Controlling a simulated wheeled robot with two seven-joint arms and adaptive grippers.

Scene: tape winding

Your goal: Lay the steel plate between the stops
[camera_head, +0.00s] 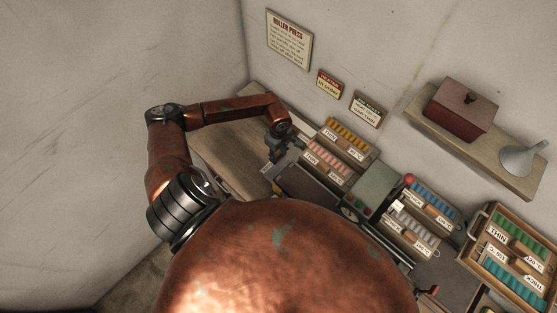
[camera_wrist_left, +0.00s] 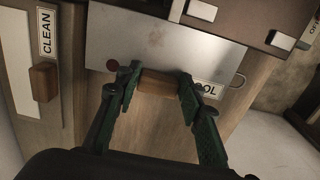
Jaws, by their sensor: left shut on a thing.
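In the left wrist view a flat grey steel plate (camera_wrist_left: 150,42) with a faint brownish smudge lies or hovers over a wooden surface. A wooden handle (camera_wrist_left: 157,84) is at its near edge. My left gripper (camera_wrist_left: 157,92) is shut on this handle, one dark green finger at each side. In the head view my left gripper (camera_head: 280,146) is at the left end of the roller press (camera_head: 310,190), where the plate is hard to make out. Pale blocks (camera_wrist_left: 201,11) at the plate's far edge may be stops; I cannot tell. My right gripper is not in view.
A light panel with a "CLEAN" label (camera_wrist_left: 46,33) and wooden knob (camera_wrist_left: 43,82) is left of the plate. A partly covered label (camera_wrist_left: 208,88) ends in "OL". Racks of coloured rolls (camera_head: 347,138) stand behind the press. The wooden bench (camera_head: 225,145) looks clear at left.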

